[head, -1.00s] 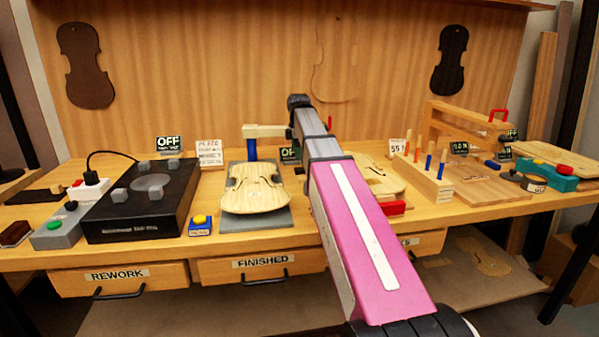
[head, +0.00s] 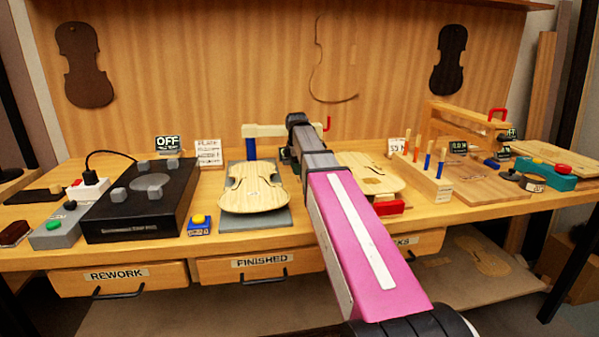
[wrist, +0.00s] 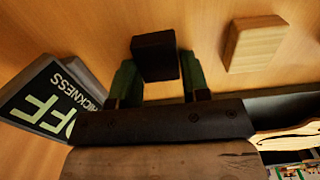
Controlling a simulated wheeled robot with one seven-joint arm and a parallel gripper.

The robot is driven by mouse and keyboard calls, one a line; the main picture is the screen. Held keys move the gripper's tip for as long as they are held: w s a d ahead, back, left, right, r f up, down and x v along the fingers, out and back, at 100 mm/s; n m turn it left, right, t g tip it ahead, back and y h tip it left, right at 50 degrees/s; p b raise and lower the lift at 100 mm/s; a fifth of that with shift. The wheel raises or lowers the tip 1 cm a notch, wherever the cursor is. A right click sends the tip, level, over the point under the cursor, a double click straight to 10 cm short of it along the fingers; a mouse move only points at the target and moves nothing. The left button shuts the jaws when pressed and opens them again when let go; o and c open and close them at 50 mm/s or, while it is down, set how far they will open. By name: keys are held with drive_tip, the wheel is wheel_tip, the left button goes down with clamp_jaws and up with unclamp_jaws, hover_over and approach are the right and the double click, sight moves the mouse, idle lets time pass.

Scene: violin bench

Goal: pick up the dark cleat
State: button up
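In the wrist view the dark cleat (wrist: 155,56) is a small, nearly black block on the wooden surface. The two green fingers of my gripper (wrist: 157,76) stand apart, one on each side of its near end. No clear gap shows between finger and block, and I cannot tell whether they press on it. The block's far end reaches past the fingertips.
A pale wooden block (wrist: 255,43) lies close on the right of the dark cleat. A tilted OFF thickness sign (wrist: 45,105) stands close on the left. In the head view, violin plates (head: 254,188) lie beside my arm, with a peg rack (head: 427,180) farther right.

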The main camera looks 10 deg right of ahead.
drive_tip(key=c, duration=0.4)
